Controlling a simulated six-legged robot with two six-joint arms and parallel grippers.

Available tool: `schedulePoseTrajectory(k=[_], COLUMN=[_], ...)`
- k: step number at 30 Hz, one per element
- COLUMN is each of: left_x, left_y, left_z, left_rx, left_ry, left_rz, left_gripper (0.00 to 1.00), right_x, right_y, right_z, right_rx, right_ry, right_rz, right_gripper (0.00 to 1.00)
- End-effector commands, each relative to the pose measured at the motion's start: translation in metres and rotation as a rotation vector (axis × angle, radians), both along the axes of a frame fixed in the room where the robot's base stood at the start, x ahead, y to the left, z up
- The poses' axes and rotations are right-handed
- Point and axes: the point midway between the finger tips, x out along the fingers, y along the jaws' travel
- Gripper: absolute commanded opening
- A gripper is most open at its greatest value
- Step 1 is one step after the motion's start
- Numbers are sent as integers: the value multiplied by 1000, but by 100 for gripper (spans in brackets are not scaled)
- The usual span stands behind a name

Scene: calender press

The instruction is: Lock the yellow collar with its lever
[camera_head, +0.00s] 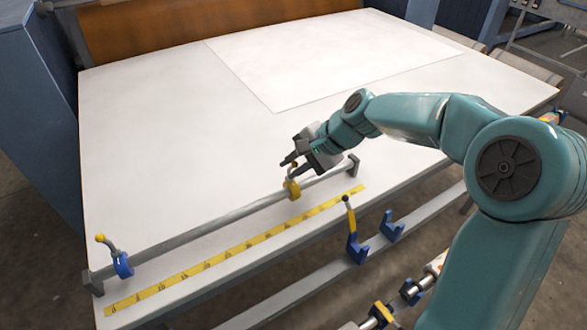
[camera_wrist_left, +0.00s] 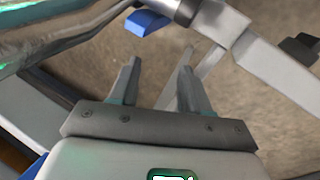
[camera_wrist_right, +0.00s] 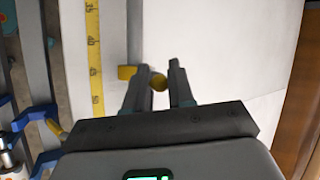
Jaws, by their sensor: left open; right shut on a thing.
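The yellow collar (camera_head: 292,190) sits around the grey bar near the table's front edge, toward the bar's right end. It also shows in the right wrist view (camera_wrist_right: 127,72). My right gripper (camera_head: 291,163) is shut on the lever, just above the collar; the gripper partly hides the lever in the head view. My left gripper (camera_wrist_left: 157,80) is open and empty in the left wrist view, with floor behind it. It does not show in the head view.
The grey bar (camera_head: 215,219) carries a blue collar (camera_head: 122,265) with its own knobbed lever at the left. A yellow ruler (camera_head: 235,244) lies along the front edge. Blue hooks (camera_head: 355,250) stand in front. A white sheet (camera_head: 330,65) lies farther back; the tabletop left is clear.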

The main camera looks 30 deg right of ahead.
Motion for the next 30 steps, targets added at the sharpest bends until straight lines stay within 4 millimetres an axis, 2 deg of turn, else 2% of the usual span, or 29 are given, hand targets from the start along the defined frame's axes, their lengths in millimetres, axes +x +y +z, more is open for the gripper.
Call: schedulePoseTrajectory(k=[5, 6, 17, 20, 30], left_x=[0, 0, 0, 0, 0], left_y=[0, 0, 0, 0, 0], left_z=[0, 0, 0, -2, -7], left_rx=[0, 0, 0, 0, 0], left_ry=[0, 0, 0, 0, 0], left_rz=[0, 0, 0, 0, 0], left_gripper=[47, 47, 47, 47, 47], right_x=[-2, -2, -4, -10, -53], right_y=[2, 2, -2, -9, -47], right_z=[-4, -5, 3, 15, 83], right_rx=[2, 2, 0, -1, 0], right_ry=[15, 15, 6, 3, 5], right_rz=[7, 7, 2, 1, 0], right_gripper=[0, 36, 37, 37, 37])
